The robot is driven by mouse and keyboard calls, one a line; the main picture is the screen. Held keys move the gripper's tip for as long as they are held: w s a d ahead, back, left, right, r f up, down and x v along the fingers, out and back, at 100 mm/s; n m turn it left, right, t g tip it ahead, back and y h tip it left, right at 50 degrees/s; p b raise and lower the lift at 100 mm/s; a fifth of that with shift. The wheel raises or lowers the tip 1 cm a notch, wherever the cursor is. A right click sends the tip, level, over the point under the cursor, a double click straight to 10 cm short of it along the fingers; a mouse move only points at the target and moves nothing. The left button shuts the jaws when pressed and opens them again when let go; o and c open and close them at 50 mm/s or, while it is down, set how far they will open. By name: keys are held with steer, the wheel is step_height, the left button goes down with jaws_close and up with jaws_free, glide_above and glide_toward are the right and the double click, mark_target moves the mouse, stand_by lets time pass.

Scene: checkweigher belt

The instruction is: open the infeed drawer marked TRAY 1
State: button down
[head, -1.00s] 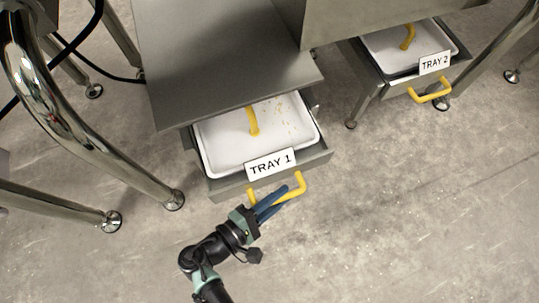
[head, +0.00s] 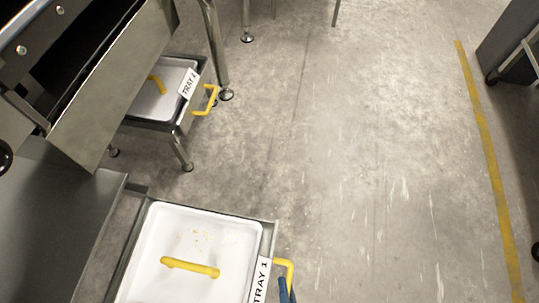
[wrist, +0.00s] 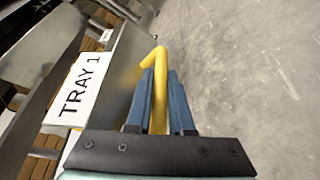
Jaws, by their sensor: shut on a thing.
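The TRAY 1 drawer (head: 269,238) stands pulled well out in the head view. It holds a white tray (head: 170,231) with crumbs and a yellow grip bar (head: 190,267). Its white label (head: 261,281) is on the front; the label also shows in the wrist view (wrist: 80,91). My gripper (wrist: 160,72) is shut on the drawer's yellow handle (wrist: 154,57), with a blue finger on each side. In the head view the handle (head: 289,266) shows at the bottom edge, with only a bit of my blue fingers (head: 285,291); the rest is cut off.
The TRAY 2 drawer, with its yellow handle (head: 207,100), stands partly out beyond. Steel machine legs (head: 215,50) stand near it. The concrete floor (head: 360,180) to the right is clear up to a yellow floor line (head: 490,170).

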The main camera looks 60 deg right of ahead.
steer(key=shift+s+d, duration=0.1)
steer(key=shift+s, duration=0.45)
steer(key=c, duration=0.8)
jaws_free()
steer(key=p+v, duration=0.2)
steer(key=v, duration=1.1)
steer(key=shift+w, duration=0.1)
